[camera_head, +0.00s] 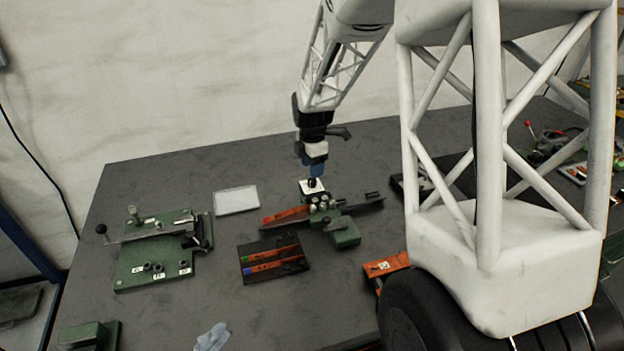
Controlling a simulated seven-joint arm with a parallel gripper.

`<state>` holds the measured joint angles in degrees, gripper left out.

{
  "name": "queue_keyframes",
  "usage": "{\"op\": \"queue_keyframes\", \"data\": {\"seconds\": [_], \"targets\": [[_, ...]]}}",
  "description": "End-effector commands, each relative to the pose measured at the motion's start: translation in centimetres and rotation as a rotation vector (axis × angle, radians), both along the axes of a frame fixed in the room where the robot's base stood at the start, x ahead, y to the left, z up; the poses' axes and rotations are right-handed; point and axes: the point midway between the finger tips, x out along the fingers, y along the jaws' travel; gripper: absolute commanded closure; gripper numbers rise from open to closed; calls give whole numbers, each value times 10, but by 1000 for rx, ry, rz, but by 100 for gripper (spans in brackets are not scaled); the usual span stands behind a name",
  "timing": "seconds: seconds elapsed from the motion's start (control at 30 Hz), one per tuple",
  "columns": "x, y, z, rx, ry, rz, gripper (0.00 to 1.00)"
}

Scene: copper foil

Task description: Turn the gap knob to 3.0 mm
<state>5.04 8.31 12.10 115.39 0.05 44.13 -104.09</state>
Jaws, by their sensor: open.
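A small black knob (312,183) stands on a white plate (305,188) at the back of a green device (343,233) in the middle of the bench. I take it to be the gap knob; its scale and setting are too small to read. My gripper (314,176) points down with blue fingers directly over the knob. The fingers are open, at the knob's height or just above it. I cannot tell whether they touch it. Several round metal parts (321,203) sit on the device in front of the plate.
A copper-coloured strip (285,216) extends left from the device. A dark tray (262,277) with orange pieces lies in front. A green fixture with a lever (150,262) is at left, a white pad (236,200) behind. My white lattice body blocks the right side.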

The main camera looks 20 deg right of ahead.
Motion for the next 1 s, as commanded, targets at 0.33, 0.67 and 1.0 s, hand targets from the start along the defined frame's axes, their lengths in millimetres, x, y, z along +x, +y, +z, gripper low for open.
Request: {"op": "queue_keyframes", "data": {"seconds": [0.33, 0.67, 1.0], "targets": [[-1, 0, -42, 2, 2, 0, 46], [0, 0, -53, 1, -1, 0, 46], [0, 0, -53, 1, 0, 0, 69]]}}
